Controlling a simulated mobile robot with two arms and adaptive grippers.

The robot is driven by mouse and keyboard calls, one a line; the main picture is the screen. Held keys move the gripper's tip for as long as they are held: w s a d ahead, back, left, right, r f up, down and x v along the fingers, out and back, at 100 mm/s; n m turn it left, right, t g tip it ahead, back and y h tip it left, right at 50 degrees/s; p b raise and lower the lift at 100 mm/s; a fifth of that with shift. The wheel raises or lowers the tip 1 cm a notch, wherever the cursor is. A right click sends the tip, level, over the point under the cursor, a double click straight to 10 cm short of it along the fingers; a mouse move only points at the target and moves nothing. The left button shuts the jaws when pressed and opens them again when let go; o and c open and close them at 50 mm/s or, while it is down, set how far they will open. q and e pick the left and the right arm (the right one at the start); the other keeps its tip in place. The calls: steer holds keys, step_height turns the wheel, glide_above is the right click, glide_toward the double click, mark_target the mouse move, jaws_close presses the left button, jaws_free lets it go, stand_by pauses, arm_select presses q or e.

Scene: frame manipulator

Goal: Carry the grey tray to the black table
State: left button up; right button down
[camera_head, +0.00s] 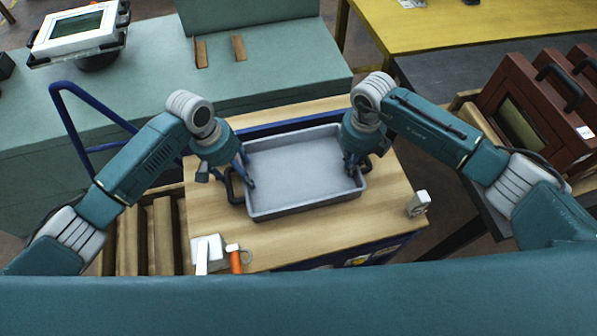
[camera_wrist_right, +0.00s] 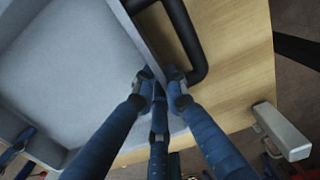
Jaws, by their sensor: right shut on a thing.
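The grey tray (camera_head: 300,210) rests on, or just above, a wooden-topped cart; I cannot tell which. It has dark handles at its left and right ends. My right gripper (camera_head: 358,166) is shut on the tray's right end wall, beside the black handle. In the right wrist view its blue fingers (camera_wrist_right: 158,90) meet at the rim of the tray (camera_wrist_right: 60,75). My left gripper (camera_head: 238,180) is at the tray's left end with a finger inside the wall; its grip is unclear. The black table (camera_head: 450,78) is at the upper right, partly hidden by my right arm.
Brown cases (camera_head: 525,95) with black handles stand at the right. A small whitish block (camera_head: 418,203) and an orange-handled tool (camera_head: 235,262) lie on the cart top (camera_head: 330,235). A yellow table (camera_head: 440,25) is behind. A green bench (camera_head: 140,85) with a screen is at left.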

arm_select(q)
steer(key=shift+a+r, duration=0.1)
steer(key=shift+c, duration=0.3)
arm_select(e)
steer(key=shift+w+r, duration=0.1)
steer(key=shift+r, duration=0.05)
